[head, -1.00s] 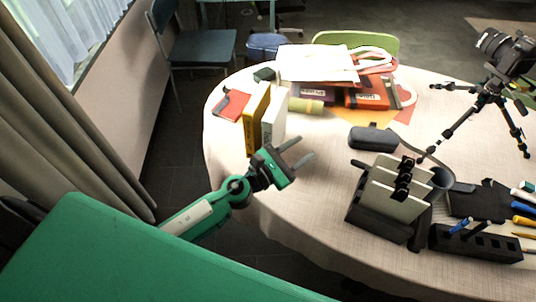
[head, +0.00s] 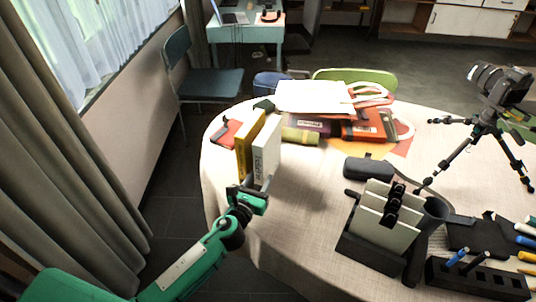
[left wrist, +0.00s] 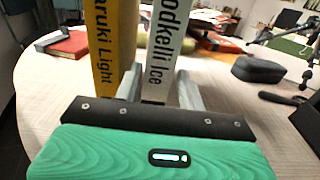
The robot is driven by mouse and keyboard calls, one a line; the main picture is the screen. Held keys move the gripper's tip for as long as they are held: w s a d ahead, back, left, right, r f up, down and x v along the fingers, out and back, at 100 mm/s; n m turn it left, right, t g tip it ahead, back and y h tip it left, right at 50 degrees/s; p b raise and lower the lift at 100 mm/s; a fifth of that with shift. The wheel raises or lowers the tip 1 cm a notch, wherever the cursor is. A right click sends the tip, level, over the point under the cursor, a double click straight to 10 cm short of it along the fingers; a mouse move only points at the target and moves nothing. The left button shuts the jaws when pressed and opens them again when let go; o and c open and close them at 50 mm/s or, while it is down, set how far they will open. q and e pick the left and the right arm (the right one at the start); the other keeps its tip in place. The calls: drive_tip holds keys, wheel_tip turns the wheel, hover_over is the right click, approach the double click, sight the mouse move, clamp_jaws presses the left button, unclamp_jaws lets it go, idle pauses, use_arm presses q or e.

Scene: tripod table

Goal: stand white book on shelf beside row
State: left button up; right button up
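The white book (head: 267,150) stands upright near the table's left edge, its spine facing my left gripper (head: 259,183). The yellow book (head: 250,143) stands upright just left of it. In the left wrist view, the white book (left wrist: 163,50) lies between my left gripper's fingers (left wrist: 158,88). One finger is between the yellow book (left wrist: 113,45) and the white book; the other is on the white book's right. A small gap shows beside the left finger, so the gripper looks open around the spine. My right gripper is not in view. I cannot make out a shelf.
Behind the books lie a red item (head: 226,132), a yellow-green roll (head: 300,136) and a pile of books under white sheets (head: 312,97). A dark case (head: 368,168), a black holder with panels (head: 370,250) and a camera tripod (head: 480,130) stand right. Bare tabletop lies between.

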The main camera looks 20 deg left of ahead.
use_arm(q)
drive_tip(key=w, duration=0.5)
drive_tip(key=shift+w+d, duration=0.15)
drive_tip(key=shift+w, duration=0.1)
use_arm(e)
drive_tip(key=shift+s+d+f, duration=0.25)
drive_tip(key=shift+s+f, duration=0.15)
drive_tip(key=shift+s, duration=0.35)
use_arm(q)
drive_tip(key=shift+r, duration=0.1)
clamp_jaws()
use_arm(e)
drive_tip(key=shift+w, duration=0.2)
